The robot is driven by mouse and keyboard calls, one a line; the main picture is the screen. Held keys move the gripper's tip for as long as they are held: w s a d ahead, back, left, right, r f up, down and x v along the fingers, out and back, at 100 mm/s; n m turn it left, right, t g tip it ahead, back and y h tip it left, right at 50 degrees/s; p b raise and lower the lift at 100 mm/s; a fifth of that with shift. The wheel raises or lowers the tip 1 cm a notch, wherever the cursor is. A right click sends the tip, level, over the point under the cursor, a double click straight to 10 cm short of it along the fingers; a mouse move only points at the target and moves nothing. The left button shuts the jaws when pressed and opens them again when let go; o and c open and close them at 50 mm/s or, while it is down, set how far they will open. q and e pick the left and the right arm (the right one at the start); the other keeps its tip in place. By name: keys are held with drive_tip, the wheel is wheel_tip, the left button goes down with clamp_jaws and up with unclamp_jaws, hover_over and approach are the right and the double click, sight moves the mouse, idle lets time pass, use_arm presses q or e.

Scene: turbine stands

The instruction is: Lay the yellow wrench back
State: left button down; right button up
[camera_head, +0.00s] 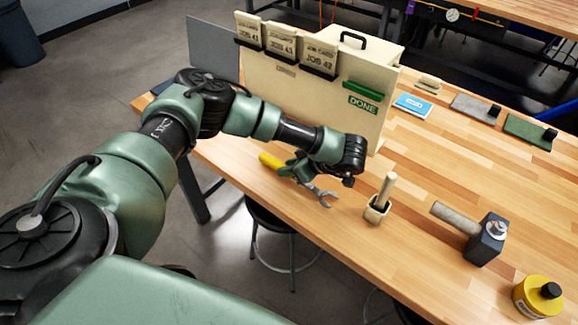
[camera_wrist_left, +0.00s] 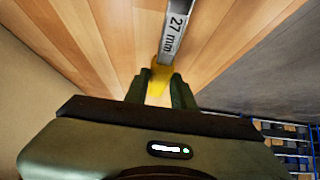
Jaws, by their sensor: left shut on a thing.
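The yellow wrench has a yellow handle (camera_head: 271,161) and a grey metal open jaw (camera_head: 324,196). My left gripper (camera_head: 297,172) is shut on it around the middle, close to the workbench's front edge. I cannot tell whether the wrench touches the bench. In the left wrist view the wrench's grey shaft, marked 27 mm (camera_wrist_left: 174,35), runs away from the fingers (camera_wrist_left: 160,88), with a yellow part between them. My right gripper is not in view.
The wooden workbench (camera_head: 440,165) carries a cream board (camera_head: 320,95) with job cards and a DONE label behind my gripper. A stool (camera_head: 270,222) is below the front edge.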

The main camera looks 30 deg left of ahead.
use_arm(q)
drive_tip(key=shift+f+b, duration=0.3)
drive_tip(key=shift+f, duration=0.05)
idle(0.3)
drive_tip(key=c, duration=0.9)
unclamp_jaws()
drive_tip(key=shift+f, duration=0.1)
drive_tip(key=shift+p+v, duration=1)
drive_tip(key=shift+v, duration=1.25)
drive_tip(key=shift+p+v, duration=0.45)
drive_tip(key=shift+v, duration=0.9)
drive_tip(key=shift+a, duration=0.1)
